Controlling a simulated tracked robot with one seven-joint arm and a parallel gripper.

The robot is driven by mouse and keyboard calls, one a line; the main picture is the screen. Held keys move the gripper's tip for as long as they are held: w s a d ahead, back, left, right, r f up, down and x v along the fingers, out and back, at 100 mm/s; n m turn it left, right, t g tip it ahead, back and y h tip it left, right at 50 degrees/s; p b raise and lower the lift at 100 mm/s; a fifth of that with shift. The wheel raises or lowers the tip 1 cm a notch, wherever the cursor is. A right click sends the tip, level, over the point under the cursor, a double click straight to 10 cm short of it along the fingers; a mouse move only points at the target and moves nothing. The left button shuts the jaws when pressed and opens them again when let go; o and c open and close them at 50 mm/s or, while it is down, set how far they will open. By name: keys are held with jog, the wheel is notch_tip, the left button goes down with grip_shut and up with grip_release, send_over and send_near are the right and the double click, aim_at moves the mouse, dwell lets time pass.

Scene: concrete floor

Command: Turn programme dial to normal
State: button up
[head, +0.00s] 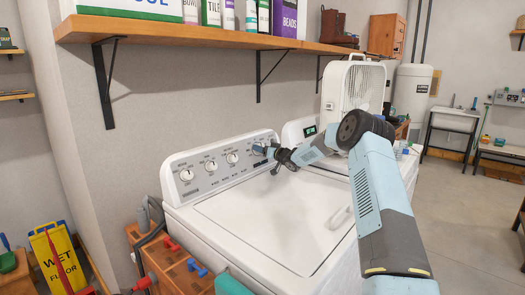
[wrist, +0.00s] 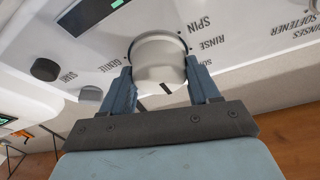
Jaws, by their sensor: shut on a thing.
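A white washing machine (head: 270,225) has a raised control panel at its back. The large round programme dial (wrist: 158,58) is on this panel in the wrist view, with labels such as SPIN, RINSE and GENTLE around it. My gripper (head: 264,149) is at the right end of the panel in the head view and hides most of that dial. In the wrist view my gripper (wrist: 160,85) has one finger on each side of the dial, shut on it.
Smaller white knobs (head: 211,165) sit left of my gripper on the panel. A dark button (wrist: 45,69) is beside the dial. A wooden shelf (head: 200,34) with boxes hangs above. A white fan (head: 352,92) stands behind. The washer's lid is shut and clear.

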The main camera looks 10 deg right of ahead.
jog(key=shift+d+m+h, duration=0.1)
jog(key=shift+m+h, duration=0.2)
jog(key=shift+m, duration=0.2)
jog(key=m+h, duration=0.1)
jog(key=m, duration=0.2)
jog(key=shift+r, duration=0.1)
jog(key=shift+d+m+h, duration=0.1)
jog(key=shift+m+h, duration=0.8)
jog(key=shift+m, duration=1.5)
jog(key=o, duration=0.8)
jog(key=shift+w, duration=0.1)
jog(key=shift+c, duration=0.2)
jog(key=shift+o, duration=1.4)
jog(key=v, duration=1.3)
jog(key=shift+s+f, duration=0.25)
jog(key=shift+s, duration=0.2)
